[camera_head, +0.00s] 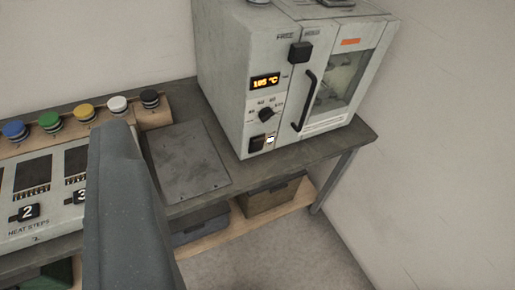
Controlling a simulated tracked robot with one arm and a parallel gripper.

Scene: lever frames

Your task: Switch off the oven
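The oven (232,75) is a pale grey box on the right end of the bench. Its display (265,82) is lit orange and shows a temperature in °C. Below are a round black knob (266,115), a black switch (257,143) low on the panel, and a small bright light (271,140) beside it. The switch's position is too small to tell. The windowed door is closed, with a black handle (304,100).
A flat grey plate (186,160) lies on the bench left of the oven. A panel (65,212) with numbered levers stands at left, with several coloured-capped jars on a wooden rack (155,117) behind. Bins (272,198) sit on the lower shelf. Floor at lower right is clear.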

